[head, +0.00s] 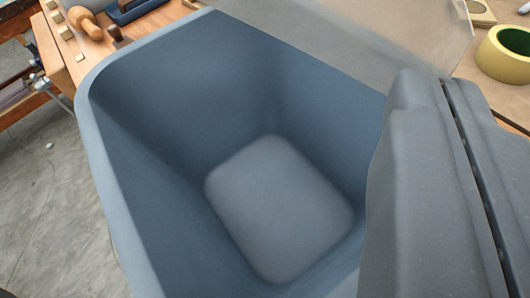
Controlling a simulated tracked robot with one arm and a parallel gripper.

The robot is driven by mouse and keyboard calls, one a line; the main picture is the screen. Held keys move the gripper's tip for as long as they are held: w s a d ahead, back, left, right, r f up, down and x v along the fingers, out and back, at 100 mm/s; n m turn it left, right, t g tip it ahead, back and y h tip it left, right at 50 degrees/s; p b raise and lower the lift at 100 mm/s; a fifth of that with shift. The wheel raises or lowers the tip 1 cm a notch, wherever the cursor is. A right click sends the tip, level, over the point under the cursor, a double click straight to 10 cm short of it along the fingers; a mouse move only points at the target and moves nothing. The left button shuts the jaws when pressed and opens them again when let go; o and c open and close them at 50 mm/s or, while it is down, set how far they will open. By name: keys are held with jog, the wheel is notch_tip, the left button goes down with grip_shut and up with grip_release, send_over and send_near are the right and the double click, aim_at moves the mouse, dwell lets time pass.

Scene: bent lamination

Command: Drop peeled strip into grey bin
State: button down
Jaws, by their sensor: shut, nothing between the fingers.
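The grey bin (165,130), blue-grey with a rounded rim, fills the middle of the head view. I look down into it, and its floor is bare where it shows. My gripper (447,92) is large at the right of the view, in front of the bin's right side. Its two dark grey fingers are shut together with only a thin dark seam between them, and nothing shows in them. They hide the bin's right wall and lower right corner. I see no peeled strip in the view.
A wooden bench (160,15) lies behind the bin, with a wooden-handled tool (84,22) at its upper left. A translucent grey sheet (370,30) lies beyond the bin's far edge. A yellow-green tape roll (497,50) is at upper right. Concrete floor (50,215) is open at left.

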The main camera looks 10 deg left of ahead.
jog(key=c, duration=1.6)
grip_release()
jog(key=shift+c, duration=0.2)
jog(key=b+v, duration=0.2)
jog(key=v, duration=1.1)
jog(key=shift+s, duration=0.35)
jog(key=shift+r, duration=0.1)
